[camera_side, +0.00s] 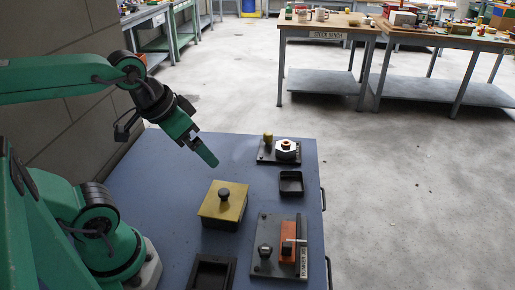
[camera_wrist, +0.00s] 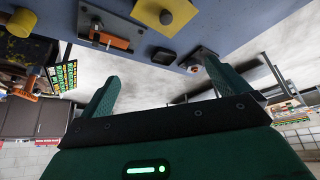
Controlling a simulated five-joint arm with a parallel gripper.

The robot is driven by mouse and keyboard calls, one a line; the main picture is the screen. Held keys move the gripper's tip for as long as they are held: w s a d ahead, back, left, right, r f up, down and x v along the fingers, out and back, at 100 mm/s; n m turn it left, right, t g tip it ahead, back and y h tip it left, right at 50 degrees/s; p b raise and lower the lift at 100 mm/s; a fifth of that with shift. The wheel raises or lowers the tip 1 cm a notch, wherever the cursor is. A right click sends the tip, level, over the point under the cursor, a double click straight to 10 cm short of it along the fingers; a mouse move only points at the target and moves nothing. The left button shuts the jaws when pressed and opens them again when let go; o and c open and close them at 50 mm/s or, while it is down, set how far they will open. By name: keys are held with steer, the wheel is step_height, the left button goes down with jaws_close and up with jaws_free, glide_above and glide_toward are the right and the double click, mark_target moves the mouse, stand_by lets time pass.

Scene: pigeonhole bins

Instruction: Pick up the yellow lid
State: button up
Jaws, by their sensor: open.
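The yellow lid (camera_side: 213,211) is a square plate with a dark round knob on top, near the middle of the blue table. It sits on a box whose sides are mostly hidden. It also shows at the top edge of the wrist view (camera_wrist: 186,10), partly cut off. My gripper (camera_side: 211,160) is in the air behind and a little left of the lid in the side view, apart from it. In the wrist view its two green fingers (camera_wrist: 159,66) are spread with nothing between them.
On the blue table (camera_side: 150,180), a fixture with an orange block (camera_side: 288,250) stands right of the lid. A small dark tray (camera_side: 291,190) and a plate with a hex nut (camera_side: 287,149) stand behind it. Another dark tray (camera_side: 205,284) is at the front. The table's back left is clear.

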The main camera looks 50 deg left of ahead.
steer(key=n+g, duration=0.5)
steer(key=n, duration=0.2)
glide_above(221, 206)
step_height(221, 206, down, 11)
steer(key=shift+w+f+n+g, duration=0.1)
steer(key=shift+f+n+g, duration=0.2)
steer(key=shift+f+n, duration=0.4)
steer(key=shift+f, duration=0.1)
steer(key=shift+f, duration=1.3)
steer(key=shift+f, duration=0.1)
steer(key=shift+f, duration=2.45)
